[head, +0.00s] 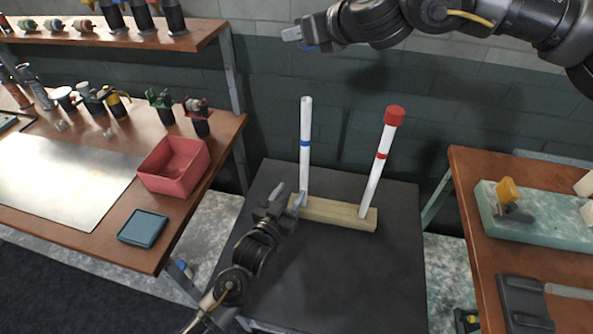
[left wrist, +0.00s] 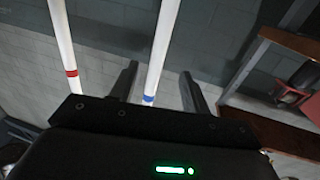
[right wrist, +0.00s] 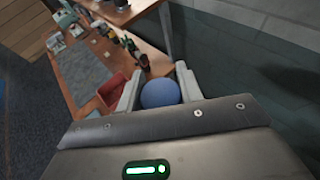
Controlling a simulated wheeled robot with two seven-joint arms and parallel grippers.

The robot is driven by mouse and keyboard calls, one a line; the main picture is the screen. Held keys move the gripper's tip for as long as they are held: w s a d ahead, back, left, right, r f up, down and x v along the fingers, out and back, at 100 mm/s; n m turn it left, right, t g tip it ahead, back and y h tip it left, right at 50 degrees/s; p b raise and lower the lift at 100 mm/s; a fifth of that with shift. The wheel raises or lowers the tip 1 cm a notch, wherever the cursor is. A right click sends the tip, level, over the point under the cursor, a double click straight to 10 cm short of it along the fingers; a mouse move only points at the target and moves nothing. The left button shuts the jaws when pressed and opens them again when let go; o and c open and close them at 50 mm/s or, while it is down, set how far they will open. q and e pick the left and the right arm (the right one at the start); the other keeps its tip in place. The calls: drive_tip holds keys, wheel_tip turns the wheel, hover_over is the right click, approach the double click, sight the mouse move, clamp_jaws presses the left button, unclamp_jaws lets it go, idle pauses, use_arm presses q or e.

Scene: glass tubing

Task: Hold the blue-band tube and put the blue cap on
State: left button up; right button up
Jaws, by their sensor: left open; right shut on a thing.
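The blue-band tube (head: 305,120) is white, open at its top, and stands upright in the left end of a wooden block (head: 335,214). My left gripper (head: 285,200) is open beside the tube's lower part. In the left wrist view the tube (left wrist: 162,50) shows between the two spread fingers, touching neither; its blue band (left wrist: 149,100) is near the gripper body. My right gripper (head: 297,40) is high above and beyond the tube's top, shut on the blue cap (right wrist: 160,93). The cap looks round and sits between the fingers; little of it shows in the head view.
A red-band tube (head: 372,185) with a red cap (head: 395,115) leans to the right in the block's other end. The dark table (head: 350,280) is otherwise clear. A left bench holds a red bin (head: 174,178); a right bench (head: 480,240) holds tools.

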sight(302, 172)
use_arm(q)
drive_tip(key=x, duration=1)
drive_tip(key=shift+w+d, duration=0.15)
drive_tip(key=shift+w, duration=0.1)
clamp_jaws()
use_arm(e)
wheel_tip(302, 172, down, 7)
drive_tip(key=n+g+y, duration=0.3)
drive_tip(key=n+g, duration=0.1)
drive_tip(key=shift+s+a+f, duration=0.2)
drive_tip(key=shift+s, duration=0.05)
